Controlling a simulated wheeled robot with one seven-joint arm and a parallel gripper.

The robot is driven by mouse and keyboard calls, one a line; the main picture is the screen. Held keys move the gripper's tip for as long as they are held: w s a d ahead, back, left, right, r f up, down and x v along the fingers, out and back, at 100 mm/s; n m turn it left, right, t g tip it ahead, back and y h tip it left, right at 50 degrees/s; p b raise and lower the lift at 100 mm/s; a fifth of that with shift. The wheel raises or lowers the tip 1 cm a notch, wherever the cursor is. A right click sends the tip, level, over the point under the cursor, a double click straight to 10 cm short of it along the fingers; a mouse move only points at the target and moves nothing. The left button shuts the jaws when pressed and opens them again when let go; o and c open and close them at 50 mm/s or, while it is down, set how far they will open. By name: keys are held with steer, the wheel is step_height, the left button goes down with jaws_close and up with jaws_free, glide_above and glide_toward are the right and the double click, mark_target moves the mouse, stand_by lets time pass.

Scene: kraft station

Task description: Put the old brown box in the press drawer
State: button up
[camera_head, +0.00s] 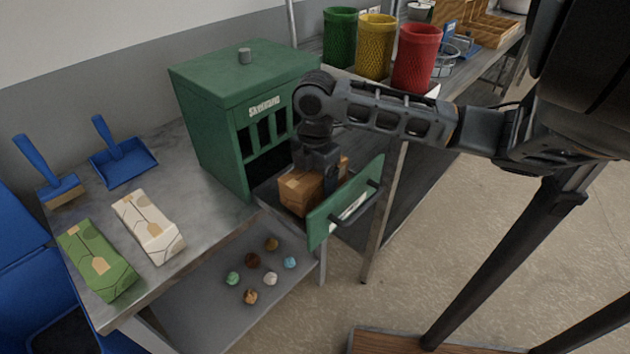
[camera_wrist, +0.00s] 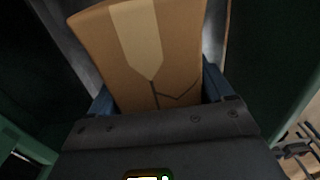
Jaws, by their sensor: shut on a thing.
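The old brown box (camera_head: 300,192) is in or just above the pulled-out drawer of the green press (camera_head: 220,115). The drawer's green front (camera_head: 327,222) faces right, with a dark handle. My gripper (camera_head: 318,180) points down from above and is shut on the brown box. In the wrist view the brown box (camera_wrist: 140,45) fills the upper middle between blue fingertips, with a light tape strip on it. Whether the box touches the drawer floor is hidden.
On the table left of the press lie a green box (camera_head: 97,262), a cream box (camera_head: 148,228), a blue dustpan (camera_head: 122,163) and a brush. Several small balls lie on the lower shelf. Green, yellow and red baskets (camera_head: 416,58) stand behind my arm.

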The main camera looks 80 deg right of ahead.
steer(key=shift+f, duration=0.45)
steer(key=shift+f, duration=0.15)
steer(key=o, duration=1.1)
steer(key=shift+c, duration=0.2)
step_height(320, 180, up, 12)
steer(key=shift+r, duration=0.2)
